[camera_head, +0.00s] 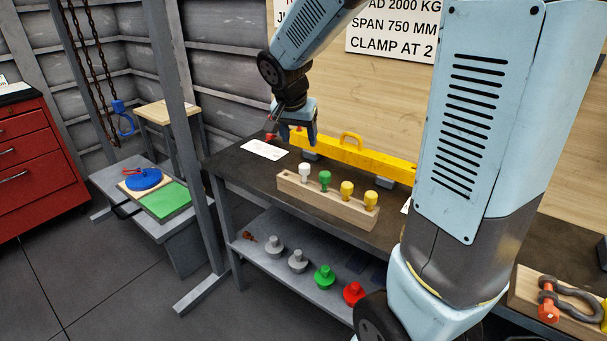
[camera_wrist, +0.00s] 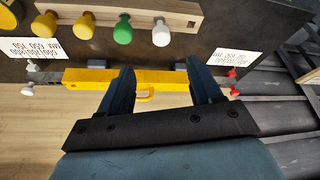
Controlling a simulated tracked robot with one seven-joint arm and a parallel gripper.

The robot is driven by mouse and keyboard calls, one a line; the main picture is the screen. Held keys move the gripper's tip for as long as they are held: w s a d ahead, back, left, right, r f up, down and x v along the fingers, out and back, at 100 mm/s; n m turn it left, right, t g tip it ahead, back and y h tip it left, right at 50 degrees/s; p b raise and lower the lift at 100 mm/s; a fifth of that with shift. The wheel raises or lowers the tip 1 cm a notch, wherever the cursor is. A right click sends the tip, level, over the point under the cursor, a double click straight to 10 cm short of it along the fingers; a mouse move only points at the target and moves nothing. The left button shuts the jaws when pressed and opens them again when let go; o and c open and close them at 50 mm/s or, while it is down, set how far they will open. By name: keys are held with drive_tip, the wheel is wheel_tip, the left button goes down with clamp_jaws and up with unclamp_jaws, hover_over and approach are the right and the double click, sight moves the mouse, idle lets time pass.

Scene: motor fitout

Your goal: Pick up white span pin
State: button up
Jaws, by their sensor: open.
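The white pin (camera_head: 305,172) stands upright in the left end of a wooden block (camera_head: 332,205) on the dark bench. Green and yellow pins stand to its right in the same block. In the wrist view the white pin (camera_wrist: 161,33) shows at the top, beyond my fingertips. My gripper (camera_head: 296,137) is open and empty, above the left end of the yellow beam (camera_head: 370,154). In the wrist view my gripper (camera_wrist: 160,72) has its two fingers spread, with the yellow beam (camera_wrist: 90,77) behind them. The fingers are apart from the white pin.
A white card (camera_head: 264,150) lies left of the block. The lower shelf holds grey knobs (camera_head: 298,261), a green knob (camera_head: 324,276) and a red knob (camera_head: 353,292). A shackle (camera_head: 570,298) sits at right.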

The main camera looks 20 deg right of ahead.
sight(304, 166)
drive_tip(key=x, duration=1.4)
drive_tip(key=shift+w, duration=0.2)
drive_tip(key=shift+c, duration=0.3)
drive_tip(key=c, duration=1.1)
wheel_tip(304, 166, up, 10)
